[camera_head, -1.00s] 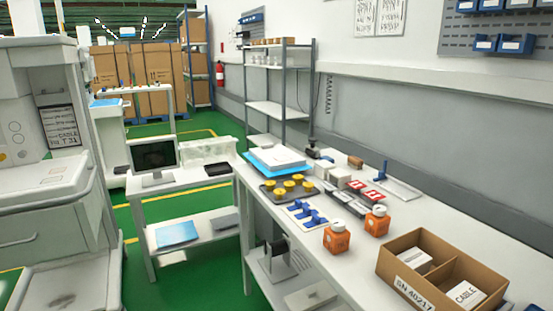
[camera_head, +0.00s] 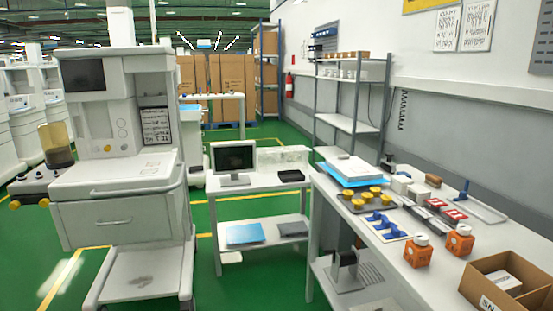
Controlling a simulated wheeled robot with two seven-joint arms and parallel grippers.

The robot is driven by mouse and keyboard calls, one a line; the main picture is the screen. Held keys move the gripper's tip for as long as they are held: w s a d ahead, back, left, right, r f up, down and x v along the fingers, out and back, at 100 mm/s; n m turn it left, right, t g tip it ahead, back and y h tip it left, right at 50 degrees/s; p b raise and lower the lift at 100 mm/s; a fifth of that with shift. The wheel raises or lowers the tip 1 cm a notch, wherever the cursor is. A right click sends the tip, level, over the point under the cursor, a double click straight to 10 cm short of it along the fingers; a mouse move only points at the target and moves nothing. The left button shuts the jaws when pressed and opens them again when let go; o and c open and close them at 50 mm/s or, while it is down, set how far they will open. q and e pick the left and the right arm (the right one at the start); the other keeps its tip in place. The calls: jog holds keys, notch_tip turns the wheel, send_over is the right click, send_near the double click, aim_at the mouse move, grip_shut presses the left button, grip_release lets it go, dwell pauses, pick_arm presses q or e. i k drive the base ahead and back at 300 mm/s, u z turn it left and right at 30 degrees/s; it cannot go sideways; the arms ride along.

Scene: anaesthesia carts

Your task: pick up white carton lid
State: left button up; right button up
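A flat white piece (camera_head: 354,168), which looks like the white carton lid, lies on a blue sheet (camera_head: 334,176) at the far left end of the workbench (camera_head: 397,272). Its exact shape is hard to tell at this size. Neither of my grippers shows in the head view.
A white cart (camera_head: 122,196) stands left. A monitor (camera_head: 233,161) sits on a low table. Green floor lies between.

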aim_at(351, 168)
jog(key=u, duration=0.85)
jog(key=i, duration=1.5)
jog(key=z, duration=0.4)
jog(key=i, duration=1.25)
jog(key=z, duration=1.1)
